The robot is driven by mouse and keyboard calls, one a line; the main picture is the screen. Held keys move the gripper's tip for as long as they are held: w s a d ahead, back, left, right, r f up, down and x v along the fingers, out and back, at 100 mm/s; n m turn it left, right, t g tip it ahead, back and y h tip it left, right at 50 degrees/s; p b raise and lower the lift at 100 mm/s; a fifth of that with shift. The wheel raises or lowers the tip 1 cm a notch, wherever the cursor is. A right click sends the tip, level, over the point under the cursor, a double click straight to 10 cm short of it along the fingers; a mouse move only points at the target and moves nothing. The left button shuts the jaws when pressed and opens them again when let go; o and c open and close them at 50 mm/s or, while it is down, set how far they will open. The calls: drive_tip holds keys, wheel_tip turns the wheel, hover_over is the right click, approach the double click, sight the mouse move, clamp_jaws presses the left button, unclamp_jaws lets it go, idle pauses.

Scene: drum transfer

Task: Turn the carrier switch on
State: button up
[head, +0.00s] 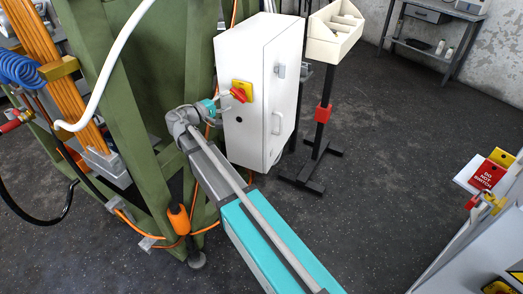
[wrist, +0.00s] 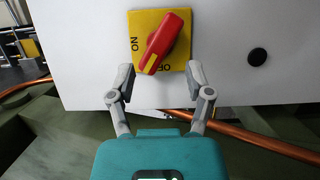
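The carrier switch (head: 238,94) is a red rotary knob on a yellow plate on the side of a white cabinet. In the wrist view the red knob (wrist: 163,42) lies diagonally, its striped end at the lower left, between the ON mark on the left and the partly hidden OFF mark at the bottom. My gripper (wrist: 160,76) is open, its two fingers apart at the lower edge of the yellow plate (wrist: 142,22), with nothing between the tips. In the head view my gripper (head: 218,100) is just left of the switch; contact cannot be told.
The white cabinet (head: 262,130) stands against a green steel frame (head: 115,110) with orange cables. A stand with a cream bin (head: 334,30) is behind it. A grey panel with a red warning tag (head: 487,175) is at the right. The dark floor between is clear.

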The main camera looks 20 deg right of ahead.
drive_tip(key=v, duration=0.9)
drive_tip(key=s+d+f+m+g+y+p, duration=0.3)
drive_tip(key=s+d+g+y+p, duration=0.3)
drive_tip(key=s+d+y+p, duration=0.5)
drive_tip(key=s+d+r+m+g+y+p, duration=0.1)
drive_tip(key=s+y+p, duration=0.4)
drive_tip(key=s, duration=0.8)
drive_tip(key=shift+d+r+m+g+p, duration=0.45)
drive_tip(key=shift+r+m+p, duration=0.15)
drive_tip(key=shift+r+p, duration=0.75)
drive_tip(key=shift+f, duration=0.15)
